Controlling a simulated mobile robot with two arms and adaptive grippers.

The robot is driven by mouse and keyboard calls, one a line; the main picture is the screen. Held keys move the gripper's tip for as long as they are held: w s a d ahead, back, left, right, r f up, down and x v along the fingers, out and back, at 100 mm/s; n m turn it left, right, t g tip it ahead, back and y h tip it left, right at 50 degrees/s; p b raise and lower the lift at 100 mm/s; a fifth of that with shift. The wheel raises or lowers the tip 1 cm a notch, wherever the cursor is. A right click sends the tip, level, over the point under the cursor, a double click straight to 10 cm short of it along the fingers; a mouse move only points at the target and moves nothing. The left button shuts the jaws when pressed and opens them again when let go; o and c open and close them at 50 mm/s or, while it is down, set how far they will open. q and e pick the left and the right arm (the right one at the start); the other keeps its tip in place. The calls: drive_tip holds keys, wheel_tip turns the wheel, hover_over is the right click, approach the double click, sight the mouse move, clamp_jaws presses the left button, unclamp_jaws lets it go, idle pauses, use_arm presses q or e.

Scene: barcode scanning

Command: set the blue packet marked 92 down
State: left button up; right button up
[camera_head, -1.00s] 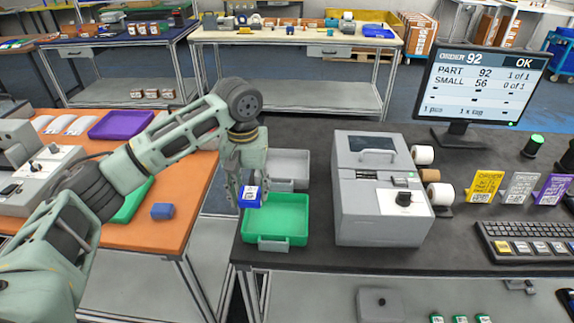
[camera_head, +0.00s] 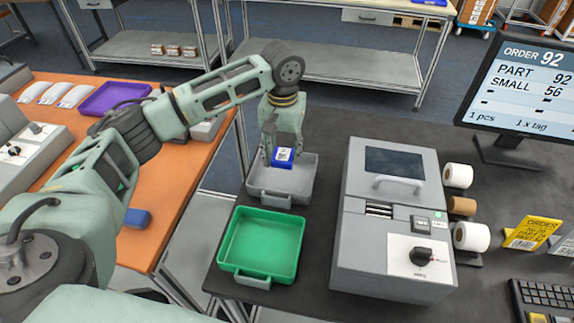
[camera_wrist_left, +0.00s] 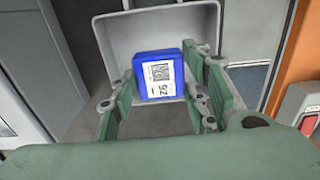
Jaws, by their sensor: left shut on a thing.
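The blue packet marked 92 (camera_head: 282,157) is held between the fingers of my left gripper (camera_head: 283,152). It is over the grey tray (camera_head: 265,192) at the back left of the dark table. In the left wrist view the packet (camera_wrist_left: 160,76) shows its white barcode label and the number 92, between the green fingers (camera_wrist_left: 165,105), with the grey tray (camera_wrist_left: 120,30) behind it. I cannot tell whether the packet touches the tray floor. The right gripper is not in view.
An empty green tray (camera_head: 262,243) stands in front of the grey tray. A grey label machine (camera_head: 395,215) is to the right. Another blue packet (camera_head: 137,218) lies on the orange table (camera_head: 165,225) at left. The monitor (camera_head: 528,85) reads order 92.

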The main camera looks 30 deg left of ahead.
sight(282, 154)
use_arm(q)
drive_tip(key=shift+s+a+f, duration=0.1)
drive_tip(key=shift+f, duration=1.5)
drive_tip(key=f, duration=0.1)
drive_tip(key=f+p, duration=0.1)
drive_tip(key=f, duration=0.1)
drive_tip(key=shift+w+f, duration=0.2)
drive_tip(key=shift+f, duration=0.2)
drive_tip(key=o, duration=0.9)
drive_tip(key=shift+f, duration=0.1)
drive_tip(key=shift+c, duration=0.2)
drive_tip(key=shift+o, duration=2.1)
drive_tip(key=shift+r, duration=0.25)
wheel_tip(282, 154, up, 11)
drive_tip(key=shift+r+b, duration=0.15)
drive_tip(key=shift+b, duration=1)
drive_tip(key=shift+r, duration=0.25)
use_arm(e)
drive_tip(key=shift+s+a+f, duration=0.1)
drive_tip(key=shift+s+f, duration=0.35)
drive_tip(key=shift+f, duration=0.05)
